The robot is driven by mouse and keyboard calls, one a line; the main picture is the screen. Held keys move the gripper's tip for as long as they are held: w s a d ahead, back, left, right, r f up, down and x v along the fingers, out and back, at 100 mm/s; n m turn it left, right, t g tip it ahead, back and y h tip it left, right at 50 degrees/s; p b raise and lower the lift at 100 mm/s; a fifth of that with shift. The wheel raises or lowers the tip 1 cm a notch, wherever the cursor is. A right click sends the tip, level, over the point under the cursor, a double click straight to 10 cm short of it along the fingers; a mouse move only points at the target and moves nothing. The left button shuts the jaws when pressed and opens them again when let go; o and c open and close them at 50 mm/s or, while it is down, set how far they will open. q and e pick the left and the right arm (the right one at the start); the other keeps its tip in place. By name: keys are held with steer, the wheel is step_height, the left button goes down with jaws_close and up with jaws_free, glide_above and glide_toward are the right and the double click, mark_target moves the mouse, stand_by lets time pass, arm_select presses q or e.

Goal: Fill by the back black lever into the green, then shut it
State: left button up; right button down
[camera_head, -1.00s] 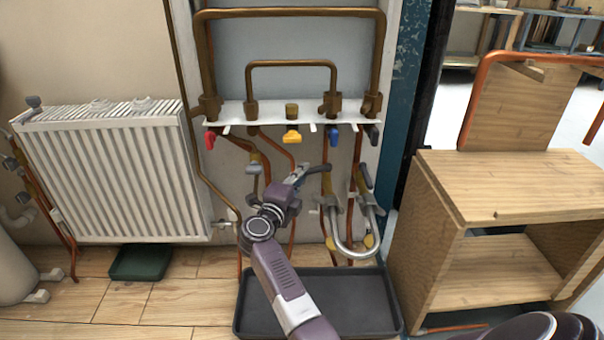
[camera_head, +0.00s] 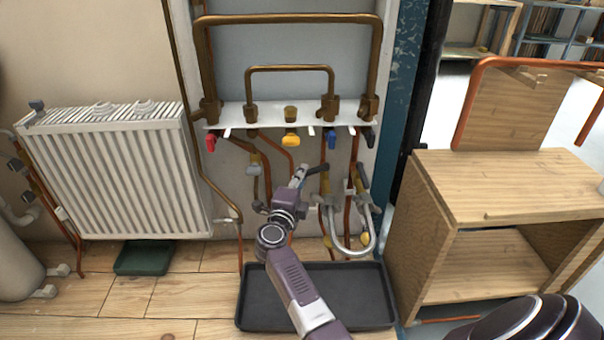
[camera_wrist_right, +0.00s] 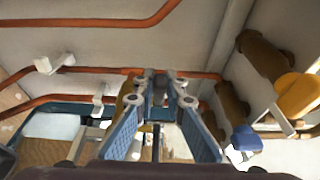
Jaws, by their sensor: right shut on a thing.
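My right gripper (camera_head: 301,173) reaches up in front of the pipework, its tips at the left end of a black lever (camera_head: 319,168). In the right wrist view its two blue fingers (camera_wrist_right: 160,100) close around a small dark part, mostly hidden between them. A second black lever (camera_head: 363,177) stands on the right leg of the braided silver hose loop (camera_head: 352,251). Another black lever (camera_head: 369,138) sits at the right end of the white shelf. No gauge with a green zone can be made out. My left gripper is not in view.
Red (camera_head: 211,143), yellow (camera_head: 291,140) and blue (camera_head: 332,141) levers hang under the white shelf (camera_head: 270,116). A black tray (camera_head: 355,290) lies below. A green tray (camera_head: 145,257) is under the radiator (camera_head: 115,180). A wooden cabinet (camera_head: 510,185) stands at right.

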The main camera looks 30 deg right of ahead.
steer(key=c, duration=2)
jaws_free()
steer(key=shift+o, duration=0.2)
